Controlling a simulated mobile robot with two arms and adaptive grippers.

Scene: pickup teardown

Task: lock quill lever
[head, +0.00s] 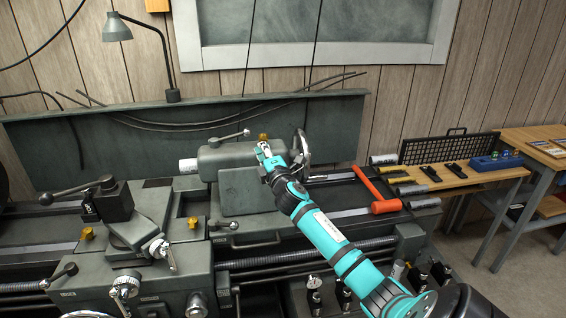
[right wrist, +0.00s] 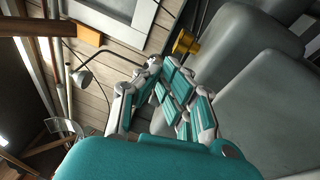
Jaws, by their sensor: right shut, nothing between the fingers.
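The grey tailstock (head: 232,158) stands on the lathe bed, with a white-tipped quill (head: 188,165) sticking out to the left. A dark lever with a ball end (head: 229,137) lies across its top, tilted up to the right; I take it for the quill lever. A yellow part (head: 263,137) sits at the tailstock's top right and also shows in the right wrist view (right wrist: 184,43). My right gripper (head: 264,150) is shut and empty, just below the yellow part in the head view; whether they touch is unclear. In the right wrist view its fingers (right wrist: 164,70) converge. My left gripper is not in view.
A handwheel (head: 301,147) stands close to the right of my gripper, partly hidden by it. An orange-handled tool (head: 370,183) lies right of my arm. A wooden bench (head: 465,178) holds small tools. The toolpost (head: 108,203) stands left; a lamp (head: 117,27) hangs above.

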